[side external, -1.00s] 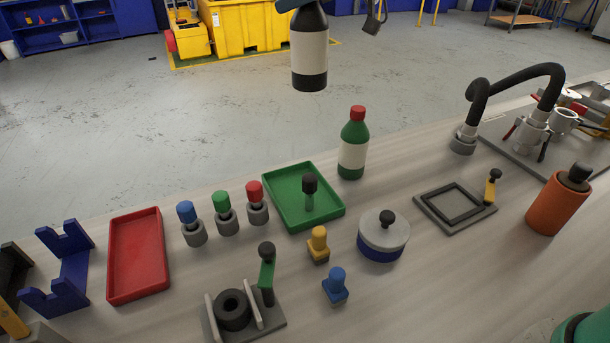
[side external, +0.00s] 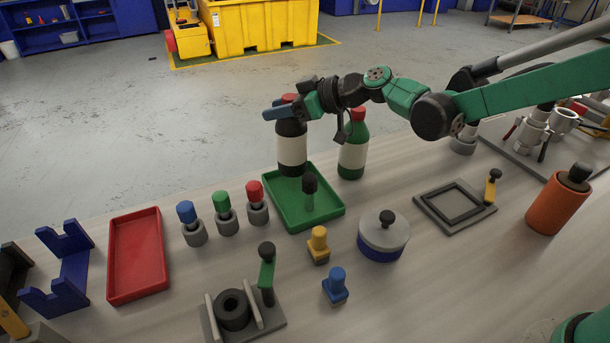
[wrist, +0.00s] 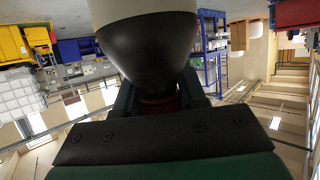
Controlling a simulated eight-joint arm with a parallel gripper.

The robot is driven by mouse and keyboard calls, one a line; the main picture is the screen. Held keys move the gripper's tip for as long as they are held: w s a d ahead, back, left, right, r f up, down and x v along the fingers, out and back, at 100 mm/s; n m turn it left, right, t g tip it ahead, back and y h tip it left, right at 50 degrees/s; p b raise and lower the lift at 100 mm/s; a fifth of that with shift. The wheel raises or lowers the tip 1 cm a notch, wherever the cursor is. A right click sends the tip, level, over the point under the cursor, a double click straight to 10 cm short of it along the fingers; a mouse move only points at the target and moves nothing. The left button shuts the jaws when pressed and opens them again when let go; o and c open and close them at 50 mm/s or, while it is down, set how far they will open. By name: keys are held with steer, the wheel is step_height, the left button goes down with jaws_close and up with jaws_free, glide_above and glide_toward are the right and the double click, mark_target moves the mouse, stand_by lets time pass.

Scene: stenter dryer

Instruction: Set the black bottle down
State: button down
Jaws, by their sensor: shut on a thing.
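The black bottle (side external: 291,133), with a white label and a red cap, is upright at the back edge of the green tray (side external: 337,211). Its base overlaps the tray's back-left part in the picture; I cannot tell whether it touches anything. My gripper (side external: 287,107) is shut on the bottle's neck, just below the cap. In the wrist view the bottle's black shoulder (wrist: 150,48) fills the upper middle, with the red cap close to the gripper. The green bottle (side external: 353,150), with a red cap, stands just right of it, partly behind my wrist.
A dark-headed green tool (side external: 309,188) stands in the green tray. Red, green and blue-topped pegs (side external: 222,205) stand to the left, beside a red tray (side external: 138,257). A blue-and-grey lidded pot (side external: 383,237) is at front right.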

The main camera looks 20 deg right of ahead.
mark_target(284, 126)
steer(key=shift+f, duration=1.8)
steer(key=c, duration=0.5)
jaws_free()
steer(key=shift+f, duration=0.1)
steer(key=shift+s+d+r, duration=0.1)
steer(key=shift+d+r, duration=0.05)
steer(key=shift+r, duration=0.05)
steer(key=s+d+r+m+g+h, duration=0.1)
steer(key=s+d+m+h, duration=0.3)
steer(key=s+d, duration=0.3)
steer(key=s+d+r+m+g+h, duration=0.1)
steer(key=s+d+m+h, duration=0.4)
steer(key=s, duration=1)
steer(key=d+r, duration=0.1)
steer(key=d, duration=0.2)
steer(key=shift+s+d, duration=0.2)
steer(key=shift+s, duration=0.1)
